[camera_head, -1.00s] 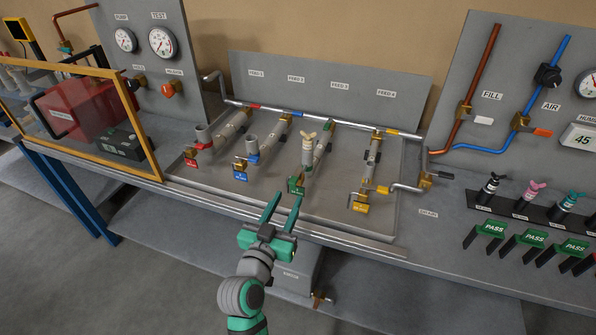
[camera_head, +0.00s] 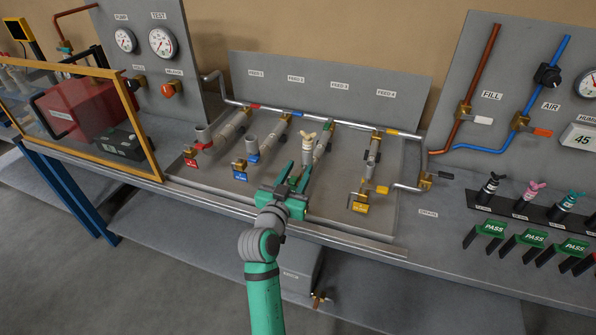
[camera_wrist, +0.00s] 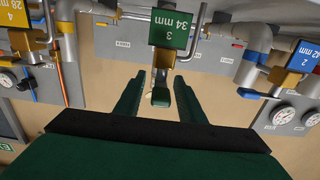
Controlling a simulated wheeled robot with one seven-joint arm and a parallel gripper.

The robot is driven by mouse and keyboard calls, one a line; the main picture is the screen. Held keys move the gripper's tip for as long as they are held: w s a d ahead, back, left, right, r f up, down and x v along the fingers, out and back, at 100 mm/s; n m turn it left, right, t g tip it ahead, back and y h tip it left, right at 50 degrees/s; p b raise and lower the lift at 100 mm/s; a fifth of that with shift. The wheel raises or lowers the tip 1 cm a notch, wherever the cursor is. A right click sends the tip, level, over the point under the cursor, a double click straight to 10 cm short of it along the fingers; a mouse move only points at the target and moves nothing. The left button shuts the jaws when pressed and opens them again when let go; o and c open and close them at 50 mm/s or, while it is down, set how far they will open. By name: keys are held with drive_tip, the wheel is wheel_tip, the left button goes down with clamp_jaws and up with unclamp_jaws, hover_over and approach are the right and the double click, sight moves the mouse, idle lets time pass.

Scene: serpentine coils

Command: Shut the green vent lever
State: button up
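The green tag marked 3, 34 mm (camera_wrist: 173,30) hangs at the top of the wrist view, which is upside down. Below it a small green lever end (camera_wrist: 160,97) on a grey stem shows between my fingers; it looks like the vent lever. My gripper (camera_wrist: 158,98) is open, one finger on each side of the lever with gaps. In the head view my gripper (camera_head: 294,172) is at the front end of the third feed line and hides the green tag and lever there.
A beige-topped fitting (camera_head: 308,148) stands just behind my gripper. The blue-tagged valve (camera_head: 240,171) is to the left and the yellow-tagged valve (camera_head: 359,203) to the right. The bench front edge (camera_head: 330,236) runs under my arm.

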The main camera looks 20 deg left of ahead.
drive_tip(key=shift+w, duration=0.1)
clamp_jaws()
drive_tip(key=shift+d+n+y, duration=0.2)
drive_tip(key=shift+n+y, duration=0.2)
drive_tip(key=shift+y, duration=0.2)
drive_tip(key=n+y, duration=0.1)
drive_tip(key=y, duration=0.1)
drive_tip(key=shift+d+y, duration=0.1)
drive_tip(key=shift+y, duration=0.2)
drive_tip(key=shift+w+d+r+n+g+y, duration=0.1)
drive_tip(key=shift+n+g+y, duration=0.55)
drive_tip(key=shift+n+y, duration=0.7)
drive_tip(key=shift+w+d+n+g+y, duration=0.1)
drive_tip(key=shift+n+g+y, duration=0.55)
drive_tip(key=shift+n+y, duration=0.7)
drive_tip(key=n+g+y, duration=0.2)
drive_tip(key=y, duration=0.1)
drive_tip(key=n+g+y, duration=0.2)
drive_tip(key=y, duration=0.1)
drive_tip(key=shift+w+g, duration=0.1)
drive_tip(key=shift+g, duration=0.3)
drive_tip(key=shift+n+g+y, duration=0.9)
drive_tip(key=shift+n+g, duration=0.2)
drive_tip(key=shift+g, duration=0.4)
drive_tip(key=shift+a, duration=0.1)
